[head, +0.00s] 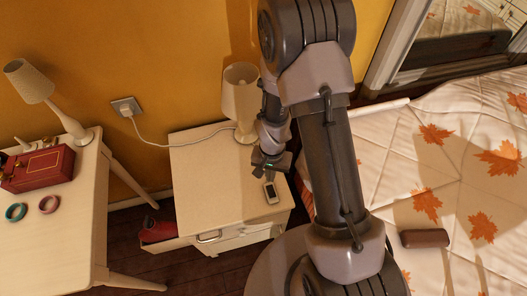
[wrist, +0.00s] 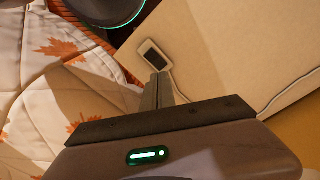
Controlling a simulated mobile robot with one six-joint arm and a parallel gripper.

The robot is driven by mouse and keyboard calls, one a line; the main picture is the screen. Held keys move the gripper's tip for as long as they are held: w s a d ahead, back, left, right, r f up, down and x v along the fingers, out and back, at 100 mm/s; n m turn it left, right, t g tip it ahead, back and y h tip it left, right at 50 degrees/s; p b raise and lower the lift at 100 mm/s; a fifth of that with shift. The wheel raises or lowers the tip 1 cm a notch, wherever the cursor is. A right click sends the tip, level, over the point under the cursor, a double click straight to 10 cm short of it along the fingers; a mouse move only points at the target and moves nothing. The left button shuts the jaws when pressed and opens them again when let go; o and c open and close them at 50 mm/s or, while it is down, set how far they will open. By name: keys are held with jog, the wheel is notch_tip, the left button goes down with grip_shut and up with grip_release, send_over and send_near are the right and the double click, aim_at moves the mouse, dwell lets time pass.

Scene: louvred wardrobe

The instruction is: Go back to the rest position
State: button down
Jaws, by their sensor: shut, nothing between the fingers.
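My gripper (head: 268,165) hangs over the front right part of the cream nightstand top, close above a small phone-like device. In the wrist view the gripper (wrist: 161,80) shows its fingers together with nothing between them. Part of the nightstand is hidden behind my arm.
A lamp (head: 240,98) stands at the back of the nightstand. A drawer (head: 178,243) is open with a red item (head: 158,231) in it. A bed (head: 450,190) with a brown case (head: 424,238) is on the right. A desk (head: 62,235) with a red box (head: 38,168) is left.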

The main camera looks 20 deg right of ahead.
notch_tip(320, 180, up, 22)
jog(key=a+r+t, duration=0.1)
jog(key=t, duration=0.2)
jog(key=s+a+r+n+t+y, duration=0.1)
jog(key=s+a+r+t+y, duration=0.1)
jog(key=s+r, duration=1.1)
jog(key=shift+a+n+t, duration=0.3)
jog(key=shift+a+t, duration=0.1)
jog(key=shift+a, duration=0.05)
